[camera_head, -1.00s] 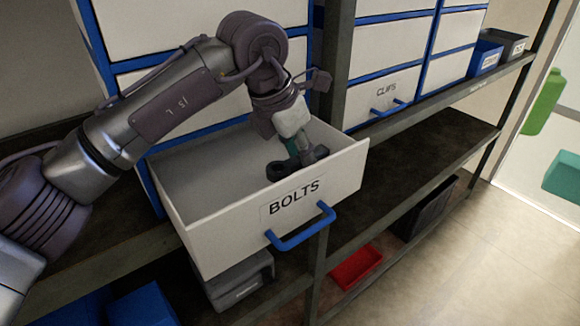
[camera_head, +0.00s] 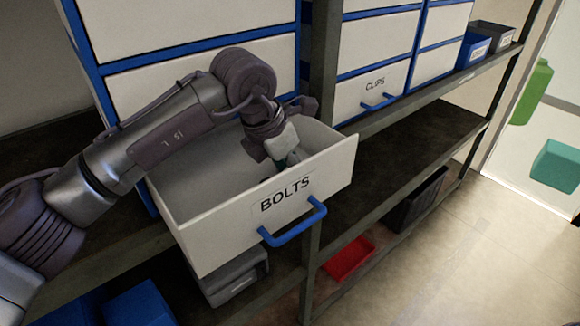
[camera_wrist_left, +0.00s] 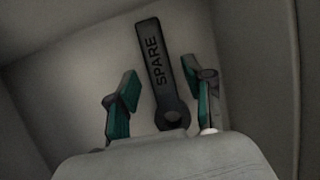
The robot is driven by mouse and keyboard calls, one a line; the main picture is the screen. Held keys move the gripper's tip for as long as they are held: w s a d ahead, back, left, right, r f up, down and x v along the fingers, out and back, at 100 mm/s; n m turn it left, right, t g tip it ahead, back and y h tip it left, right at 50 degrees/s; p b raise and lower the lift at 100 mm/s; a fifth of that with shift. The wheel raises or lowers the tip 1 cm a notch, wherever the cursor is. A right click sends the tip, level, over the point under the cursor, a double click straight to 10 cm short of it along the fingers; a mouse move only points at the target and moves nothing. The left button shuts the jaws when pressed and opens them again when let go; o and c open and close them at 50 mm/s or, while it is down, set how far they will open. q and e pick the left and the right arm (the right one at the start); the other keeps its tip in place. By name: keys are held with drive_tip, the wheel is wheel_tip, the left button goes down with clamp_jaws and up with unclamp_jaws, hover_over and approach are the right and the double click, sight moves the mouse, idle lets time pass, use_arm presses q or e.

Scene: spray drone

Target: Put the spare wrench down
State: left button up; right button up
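The spare wrench (camera_wrist_left: 154,62) is dark grey with "SPARE" lettered along its handle. In the left wrist view it appears to lie on the pale floor of the open BOLTS drawer (camera_head: 263,205), its ring end towards my gripper. My left gripper (camera_wrist_left: 160,102) is open, with green-padded fingers on either side of the wrench and a visible gap to each. In the head view my left gripper (camera_head: 287,158) reaches down into the drawer near its front right corner, and the drawer front hides the fingertips and most of the wrench. My right gripper is not in view.
The drawer front has a blue handle (camera_head: 293,226). The closed CLIPS drawer (camera_head: 373,92) is to the right, beyond a dark shelf post (camera_head: 322,75). A red bin (camera_head: 349,260) sits on the low shelf. The middle shelf (camera_head: 400,165) is clear.

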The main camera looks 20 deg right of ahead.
use_arm(q)
drive_tip(key=shift+r, duration=0.15)
drive_tip(key=b+v, duration=0.2)
drive_tip(key=v, duration=1)
